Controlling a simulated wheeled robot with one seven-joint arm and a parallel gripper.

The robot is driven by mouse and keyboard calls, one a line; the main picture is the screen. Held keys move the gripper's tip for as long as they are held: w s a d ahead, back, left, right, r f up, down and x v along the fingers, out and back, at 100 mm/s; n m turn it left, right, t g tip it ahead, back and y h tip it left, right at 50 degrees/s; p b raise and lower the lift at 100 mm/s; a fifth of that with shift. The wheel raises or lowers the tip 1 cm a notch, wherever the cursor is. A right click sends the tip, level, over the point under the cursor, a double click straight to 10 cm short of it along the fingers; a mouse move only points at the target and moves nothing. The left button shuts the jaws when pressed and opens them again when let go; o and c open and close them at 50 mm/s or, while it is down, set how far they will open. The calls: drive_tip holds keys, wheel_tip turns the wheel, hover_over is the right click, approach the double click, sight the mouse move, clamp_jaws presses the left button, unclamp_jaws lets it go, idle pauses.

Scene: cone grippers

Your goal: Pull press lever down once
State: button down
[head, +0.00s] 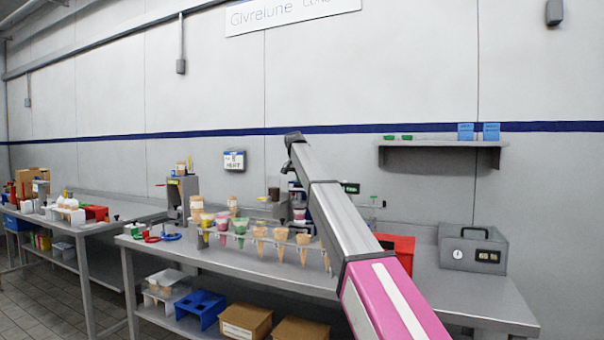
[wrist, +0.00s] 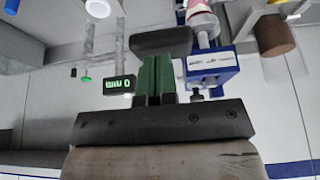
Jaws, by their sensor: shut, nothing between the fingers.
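My gripper (wrist: 155,78) shows in the wrist view as two green fingers, shut together with nothing between them. A dark bar (wrist: 160,40), which looks like the press lever's handle, lies across the fingertips; I cannot tell whether they touch it. A blue frame with a white label (wrist: 210,68), apparently part of the press, stands just right of the fingers, with a pink-filled cup or cone (wrist: 203,18) by it. A small display with green digits (wrist: 120,85) is to the left. In the head view my arm hides most of the press, and my fingers cannot be made out.
In the head view, a rack of cones (head: 260,238) stands on the steel bench (head: 262,268) left of my arm. A red bin (head: 402,250) and a grey box with a dial (head: 472,248) are to the right. A wall shelf (head: 440,144) hangs above.

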wheel_tip(320, 180, down, 12)
drive_tip(key=t+h, duration=0.1)
drive_tip(key=t, duration=0.3)
drive_tip(key=shift+f+h, duration=0.15)
drive_tip(key=shift+h, duration=0.15)
drive_tip(key=shift+s+f, duration=0.1)
drive_tip(key=shift+f, duration=0.05)
